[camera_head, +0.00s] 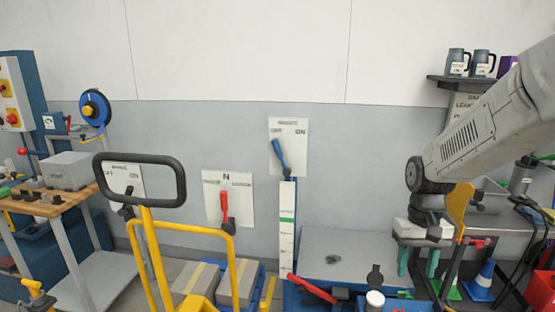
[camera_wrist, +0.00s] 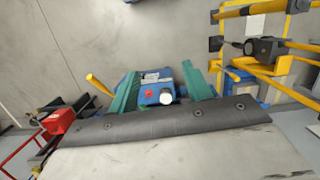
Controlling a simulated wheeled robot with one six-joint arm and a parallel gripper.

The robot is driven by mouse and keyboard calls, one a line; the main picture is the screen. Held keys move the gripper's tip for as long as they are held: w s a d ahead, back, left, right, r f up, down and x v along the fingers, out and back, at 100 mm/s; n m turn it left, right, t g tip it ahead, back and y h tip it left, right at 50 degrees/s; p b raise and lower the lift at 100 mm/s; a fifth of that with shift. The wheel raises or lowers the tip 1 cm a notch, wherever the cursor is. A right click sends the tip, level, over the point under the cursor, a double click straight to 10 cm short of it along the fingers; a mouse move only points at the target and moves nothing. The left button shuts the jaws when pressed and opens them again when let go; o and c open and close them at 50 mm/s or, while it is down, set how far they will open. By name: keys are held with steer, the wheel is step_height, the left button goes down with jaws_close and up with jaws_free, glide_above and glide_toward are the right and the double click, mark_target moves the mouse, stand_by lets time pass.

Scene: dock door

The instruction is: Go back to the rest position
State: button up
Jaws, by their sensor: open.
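My gripper (camera_head: 418,266) hangs at the right of the head view, below my grey arm, with its two teal fingers pointing down. In the wrist view the teal fingers of my gripper (camera_wrist: 160,92) stand apart. I see nothing held between them. A blue box with a white cap (camera_wrist: 157,88) shows beyond the gap between the fingers. I cannot tell how far below them it lies.
A yellow-framed cart with a black handle (camera_head: 140,160) stands at the left front. A grey-topped bench (camera_head: 345,250) lies left of my gripper. Wall panels carry a blue lever (camera_head: 279,152) and a red lever (camera_head: 224,205). A shelf with mugs (camera_head: 460,62) is above right. Blue cones (camera_head: 484,275) stand at lower right.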

steer(key=s+a+r+t, duration=0.1)
steer(key=s+r, duration=0.2)
steer(key=s, duration=0.4)
steer(key=s+a+r+t, duration=0.1)
steer(key=s+r, duration=0.3)
steer(key=s, duration=0.3)
steer(key=s+a+r+n+t, duration=0.1)
steer(key=s+r, duration=0.3)
steer(key=s, duration=0.4)
steer(key=shift+a+r+t, duration=0.25)
steer(key=shift+a+t, duration=0.05)
steer(key=shift+a, duration=0.25)
stand_by(0.8)
